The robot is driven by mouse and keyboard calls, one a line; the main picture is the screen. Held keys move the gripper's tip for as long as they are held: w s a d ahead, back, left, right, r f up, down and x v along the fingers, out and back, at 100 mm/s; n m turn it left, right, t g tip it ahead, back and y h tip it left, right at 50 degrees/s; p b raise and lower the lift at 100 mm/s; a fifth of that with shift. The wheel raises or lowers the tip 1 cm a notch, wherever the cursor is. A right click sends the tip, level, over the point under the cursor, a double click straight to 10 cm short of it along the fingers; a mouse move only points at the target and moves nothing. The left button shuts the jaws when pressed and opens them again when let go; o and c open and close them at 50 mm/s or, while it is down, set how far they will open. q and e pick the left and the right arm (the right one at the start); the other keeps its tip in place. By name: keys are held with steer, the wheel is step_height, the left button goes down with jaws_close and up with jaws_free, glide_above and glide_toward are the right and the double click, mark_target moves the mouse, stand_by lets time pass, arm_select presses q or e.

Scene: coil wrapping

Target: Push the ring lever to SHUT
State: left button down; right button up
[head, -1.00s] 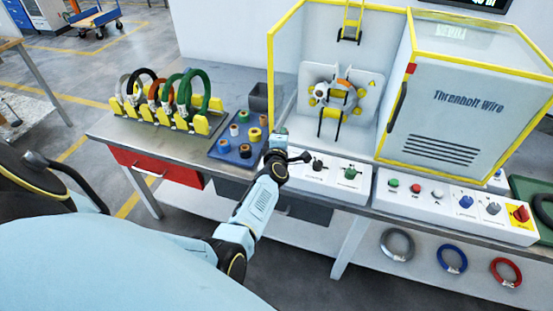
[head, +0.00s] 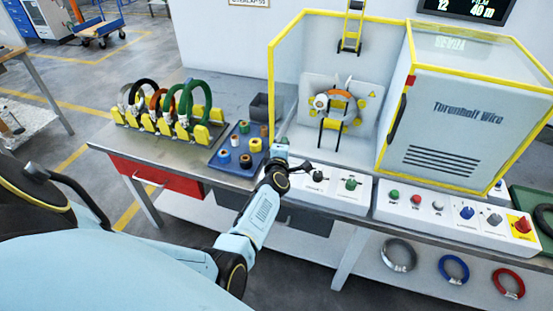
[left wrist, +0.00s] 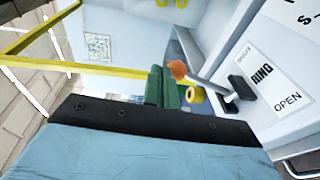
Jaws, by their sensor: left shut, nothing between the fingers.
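Which mark the lever points to, I cannot tell. In the head view a dark control (head: 317,176) stands on the white panel, left of a green one. My left gripper (head: 300,166) is shut and empty at the panel's left end, just left of the dark control. Its green fingers (left wrist: 162,87) lie together, left of the lever in the wrist view. Contact is not clear. My right gripper is not in view.
A blue tray of spools (head: 222,160) and a rack of coils (head: 165,115) lie left of my gripper. The yellow-framed machine (head: 272,85) stands behind, an orange and white part at its centre. A button panel (head: 420,200) is to the right.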

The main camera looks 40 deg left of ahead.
arm_select(q)
steer(key=s+d+r+p, duration=0.5)
steer(key=s+r, duration=0.2)
steer(key=s, duration=0.2)
steer(key=shift+s+d+r, duration=0.15)
steer(key=shift+s+r, duration=0.15)
stand_by(0.3)
steer(key=s+d+f+m+g+h+b, duration=0.2)
steer(key=s+d+f+m, duration=0.25)
steer(key=f, duration=0.65)
steer(key=s+d+f+m+g+h+b, duration=0.1)
steer(key=s+d+f+m+h+b, duration=0.3)
steer(key=f, duration=0.7)
steer(key=s+d+f+m+g+h+b, duration=0.15)
steer(key=s+d+f+m, duration=0.35)
steer(key=f, duration=0.6)
steer(key=s+a+f+m+g+b, duration=0.1)
steer(key=s+f+m+g+b, duration=0.1)
steer(key=s+f, duration=0.5)
steer(key=s+a+f+m+g+b, duration=0.1)
steer(key=s+f+m+g, duration=0.3)
steer(key=s, duration=1.1)
steer(key=s+a+f+m+g+b, duration=0.2)
steer(key=s+f+m, duration=0.4)
steer(key=s+f, duration=0.3)
steer(key=s+g, duration=0.1)
steer(key=s, duration=0.1)
steer(key=shift+s+f+b, duration=0.3)
steer(key=shift+s+f, duration=0.05)
